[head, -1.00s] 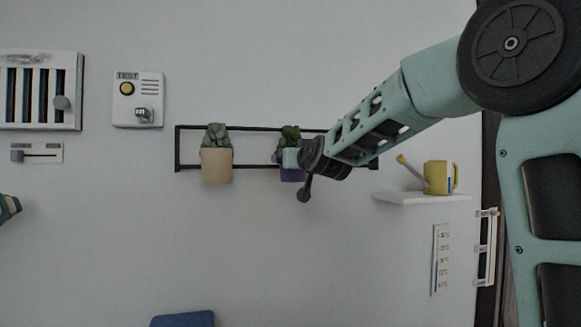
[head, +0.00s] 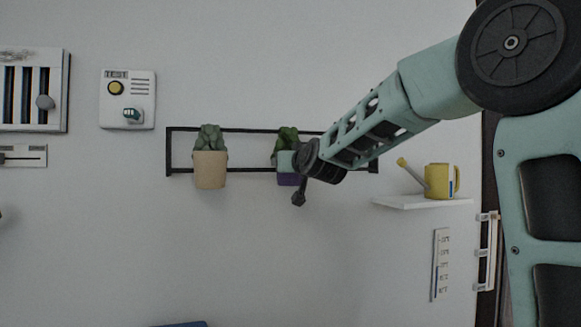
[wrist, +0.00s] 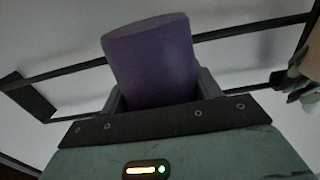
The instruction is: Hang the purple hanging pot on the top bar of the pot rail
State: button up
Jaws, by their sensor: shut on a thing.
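The purple hanging pot (head: 289,180) with a green plant (head: 286,137) is at the pot rail, level with its lower bar. My gripper (head: 287,160) is shut on the pot, which fills the space between the fingers in the wrist view (wrist: 150,65). The black pot rail (head: 168,150) has a top bar (head: 255,130) and a lower bar (head: 250,170) on the wall. The plant overlaps the top bar in the head view. My wrist hides part of the pot and rail; I cannot tell whether the pot touches either bar.
A beige pot (head: 210,170) with a plant is at the rail's left part. A yellow watering can (head: 438,181) stands on a white shelf (head: 415,202) to the right. A white test panel (head: 127,99) is left of the rail. The wall below the rail is clear.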

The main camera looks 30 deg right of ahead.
notch_tip(320, 180, up, 18)
jog(key=p, duration=0.9)
dwell(0.7)
